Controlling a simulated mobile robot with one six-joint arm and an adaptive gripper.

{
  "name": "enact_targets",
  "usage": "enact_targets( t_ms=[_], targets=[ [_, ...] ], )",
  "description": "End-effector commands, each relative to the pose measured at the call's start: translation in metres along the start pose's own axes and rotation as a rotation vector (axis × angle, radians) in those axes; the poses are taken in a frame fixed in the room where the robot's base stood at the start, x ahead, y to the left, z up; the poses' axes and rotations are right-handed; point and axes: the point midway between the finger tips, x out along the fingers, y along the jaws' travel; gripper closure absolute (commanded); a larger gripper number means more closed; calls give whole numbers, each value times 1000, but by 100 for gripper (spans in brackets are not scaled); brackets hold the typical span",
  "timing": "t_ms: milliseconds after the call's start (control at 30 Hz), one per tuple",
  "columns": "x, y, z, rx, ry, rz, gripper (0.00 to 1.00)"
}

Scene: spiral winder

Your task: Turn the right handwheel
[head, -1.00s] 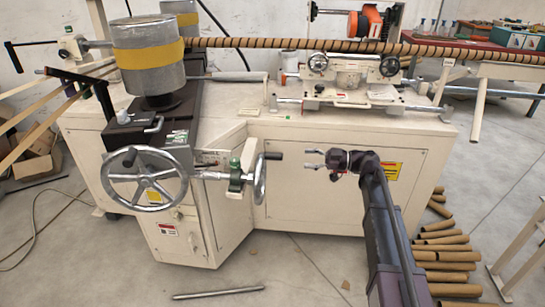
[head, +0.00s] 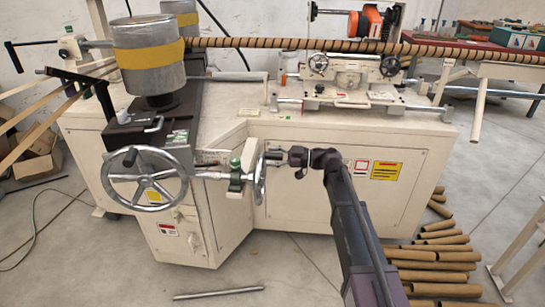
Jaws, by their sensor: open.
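The right handwheel (head: 260,180) is a chrome wheel seen nearly edge-on. It sits at the end of a horizontal shaft on the front of the cream machine. Its dark handle, near the top of the rim, is now largely hidden by my gripper (head: 272,157). My gripper reaches in from the right with its jaws open at the handle. It overlaps the handle in the picture; I cannot tell whether the fingers touch it.
Two small handwheels (head: 318,65) (head: 389,67) sit on the carriage above. A metal bar (head: 218,293) lies on the floor. Several cardboard tubes (head: 430,266) lie at right.

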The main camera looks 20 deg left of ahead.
Motion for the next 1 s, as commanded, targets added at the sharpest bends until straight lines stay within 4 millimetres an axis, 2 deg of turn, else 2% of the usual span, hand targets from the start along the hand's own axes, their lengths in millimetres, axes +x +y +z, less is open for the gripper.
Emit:
enact_targets(
  t_ms=[300, 533, 667, 1000],
  targets=[
    [1, 0, 0, 0, 0, 1, 30],
    [1, 0, 0, 0, 0, 1, 99],
    [-2, -2, 0, 0, 0, 0, 100],
    [8, -3, -2, -20, 3, -8, 100]
  ],
)
